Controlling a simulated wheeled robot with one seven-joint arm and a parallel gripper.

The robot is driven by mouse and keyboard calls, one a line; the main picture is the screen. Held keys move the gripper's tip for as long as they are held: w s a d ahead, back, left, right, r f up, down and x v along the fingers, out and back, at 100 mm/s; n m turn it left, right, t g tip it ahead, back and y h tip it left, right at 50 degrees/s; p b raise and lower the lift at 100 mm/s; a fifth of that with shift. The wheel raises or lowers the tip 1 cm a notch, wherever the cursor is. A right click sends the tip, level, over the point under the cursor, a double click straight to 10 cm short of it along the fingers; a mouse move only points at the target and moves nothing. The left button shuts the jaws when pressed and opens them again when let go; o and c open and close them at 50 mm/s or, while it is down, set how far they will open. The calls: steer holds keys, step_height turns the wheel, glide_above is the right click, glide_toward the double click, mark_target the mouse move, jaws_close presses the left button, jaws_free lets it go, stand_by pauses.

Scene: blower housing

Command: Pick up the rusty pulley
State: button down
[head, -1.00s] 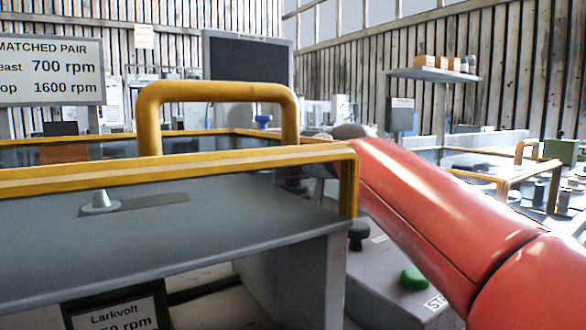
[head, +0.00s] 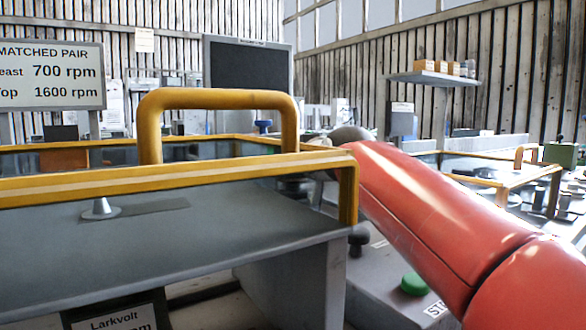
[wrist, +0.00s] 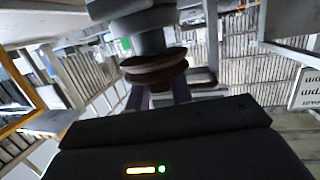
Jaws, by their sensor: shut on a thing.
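In the wrist view a brown, rusty-looking pulley (wrist: 155,68) with a grooved rim sits at the ends of my gripper's fingers (wrist: 162,92). My gripper is shut on it. A grey stepped cylinder (wrist: 147,24) meets the pulley on the side away from my gripper; I cannot tell whether they are joined. In the head view my red arm reaches past the right end of a yellow-framed guard. My gripper and the pulley are hidden there.
The guard's yellow frame (head: 200,177) and its arched handle (head: 217,97) stand close in front. A green button (head: 414,284) and a black knob (head: 358,238) are on a grey housing beneath my arm. A rpm sign (head: 52,76) stands at left.

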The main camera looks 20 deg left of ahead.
step_height(320, 180, up, 15)
steer(key=p, duration=0.6)
steer(key=shift+f+p, duration=0.15)
steer(key=shift+p, duration=0.2)
steer(key=b+v, duration=0.2)
steer(key=v, duration=0.7)
steer(key=shift+s+a, duration=0.3)
steer(key=shift+s, duration=0.15)
